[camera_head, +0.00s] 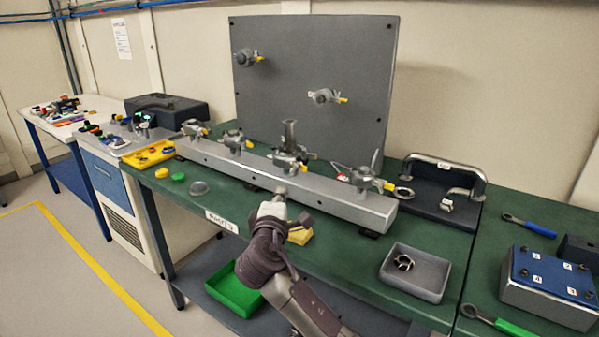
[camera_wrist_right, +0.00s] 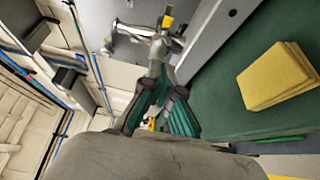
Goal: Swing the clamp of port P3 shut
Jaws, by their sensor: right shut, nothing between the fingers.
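The long grey manifold bar (camera_head: 330,198) lies across the green bench and carries several ports with clamps. I cannot read which is P3. The third from the left (camera_head: 290,157) has a tall metal stub on it and a yellow-tipped clamp. The rightmost port (camera_head: 364,177) has a clamp part standing up and a yellow tip. My right gripper (camera_head: 281,191) is in front of the bar, below the third port. In the right wrist view it (camera_wrist_right: 160,72) is shut and empty, its tips pointing at a metal clamp (camera_wrist_right: 158,42) with a yellow tip (camera_wrist_right: 168,22); contact is unclear. My left gripper is out of view.
A grey upright panel (camera_head: 315,75) with two more ports stands behind the bar. A yellow pad (camera_head: 300,235) lies beside my right wrist; it also shows in the wrist view (camera_wrist_right: 277,77). A grey tray (camera_head: 415,272) holding a ring sits at right.

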